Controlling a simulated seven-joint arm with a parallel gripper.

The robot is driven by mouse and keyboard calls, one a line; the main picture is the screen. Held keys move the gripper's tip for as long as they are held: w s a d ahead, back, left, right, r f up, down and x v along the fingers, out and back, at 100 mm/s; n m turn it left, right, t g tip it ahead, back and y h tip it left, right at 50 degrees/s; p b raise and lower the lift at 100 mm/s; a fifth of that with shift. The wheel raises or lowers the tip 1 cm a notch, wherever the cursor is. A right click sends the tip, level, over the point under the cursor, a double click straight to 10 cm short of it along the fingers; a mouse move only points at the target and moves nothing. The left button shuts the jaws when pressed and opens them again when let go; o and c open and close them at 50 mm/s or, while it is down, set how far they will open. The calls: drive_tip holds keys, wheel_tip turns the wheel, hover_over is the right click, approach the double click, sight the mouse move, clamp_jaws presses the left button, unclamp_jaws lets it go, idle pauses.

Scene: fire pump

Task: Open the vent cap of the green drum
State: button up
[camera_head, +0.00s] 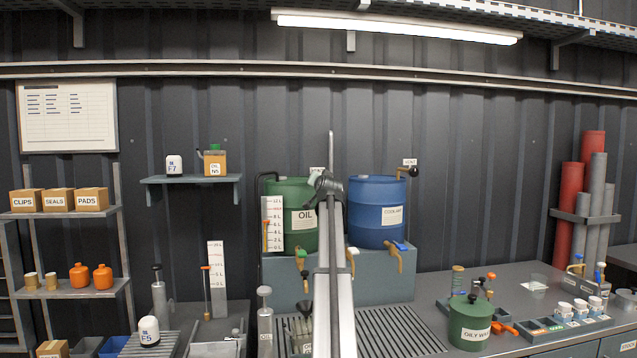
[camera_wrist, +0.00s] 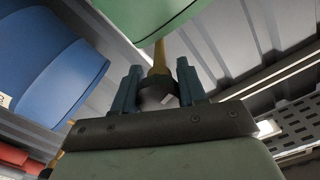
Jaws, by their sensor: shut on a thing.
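The green drum (camera_head: 290,190), labelled OIL, stands on a grey-blue block, left of the blue drum. My gripper (camera_head: 326,184) is at its upper right edge, and my arm hides part of the drum's right side. In the wrist view the green drum (camera_wrist: 150,12) fills the top. My gripper's two blue-green fingers (camera_wrist: 158,68) are shut on the vent cap (camera_wrist: 158,96), a dark grey rounded piece. A brass stem (camera_wrist: 160,58) runs from the cap towards the drum. The cap is hidden in the head view, and I cannot tell how far it is turned.
The blue drum (camera_head: 377,212) stands close on the right, with its own black cap (camera_head: 413,172) on a brass elbow. A sight gauge (camera_head: 273,224) stands before the green drum's left side. A slotted grating (camera_head: 395,330) and a green can (camera_head: 470,325) lie below.

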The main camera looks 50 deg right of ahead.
drive_tip(key=shift+n, duration=1.3)
drive_tip(key=o, duration=1)
drive_tip(key=shift+o, duration=0.2)
drive_tip(key=v, duration=1.4)
drive_tip(key=shift+w+r, duration=0.1)
